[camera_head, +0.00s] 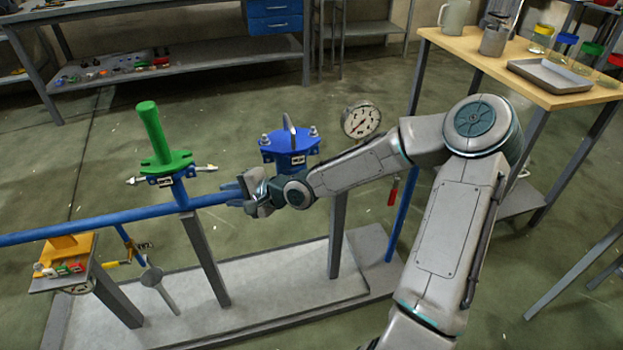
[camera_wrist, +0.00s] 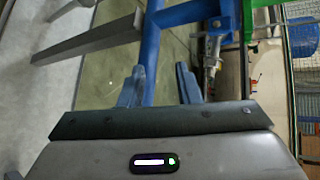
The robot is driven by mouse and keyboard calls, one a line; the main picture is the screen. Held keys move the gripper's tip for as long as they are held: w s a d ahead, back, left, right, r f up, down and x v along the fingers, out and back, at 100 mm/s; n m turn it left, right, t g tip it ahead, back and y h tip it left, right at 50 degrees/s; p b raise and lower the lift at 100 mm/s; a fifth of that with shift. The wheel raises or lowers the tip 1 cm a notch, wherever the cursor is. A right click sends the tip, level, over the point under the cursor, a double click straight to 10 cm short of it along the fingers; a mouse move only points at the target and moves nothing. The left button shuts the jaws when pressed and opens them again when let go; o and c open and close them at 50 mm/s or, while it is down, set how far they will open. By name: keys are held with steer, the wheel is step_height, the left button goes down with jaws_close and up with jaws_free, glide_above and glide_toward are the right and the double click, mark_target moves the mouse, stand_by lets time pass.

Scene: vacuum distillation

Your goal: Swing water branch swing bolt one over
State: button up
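The water branch carries a green flange with an upright green stub (camera_head: 165,140) on the blue pipe (camera_head: 80,230). One metal swing bolt (camera_head: 207,168) sticks out to its right, and another (camera_head: 135,181) sticks out to its left; which is number one I cannot tell. My gripper (camera_head: 232,193) is close to the pipe, right of and below the right-hand bolt. In the wrist view its two blue fingers (camera_wrist: 160,88) are apart with nothing gripped between them. A metal bolt (camera_wrist: 212,55) shows just beyond the right finger, beside the blue pipe (camera_wrist: 150,45), apparently untouched.
A blue flanged fitting (camera_head: 289,143) with upright bolts stands right behind my gripper, with a pressure gauge (camera_head: 361,120) beyond. A yellow block (camera_head: 70,247) with small parts is at left. A wooden-topped table (camera_head: 470,55) stands at back right. Grey posts hold the pipe above a plinth.

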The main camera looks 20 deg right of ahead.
steer(key=s+d+f+n+g+h+p, duration=0.3)
steer(key=s+d+n+h, duration=0.1)
steer(key=s+d+h, duration=0.3)
steer(key=s+d+r+h+p, duration=0.1)
steer(key=s+d+r, duration=0.3)
steer(key=r, duration=0.4)
steer(key=s+d+r+n+h+p, duration=0.1)
steer(key=s+d+r+h+p, duration=0.1)
steer(key=r, duration=0.5)
steer(key=shift+s+d+r+h+p, duration=0.35)
steer(key=shift+s+d+h, duration=0.45)
steer(key=shift+s+d, duration=0.35)
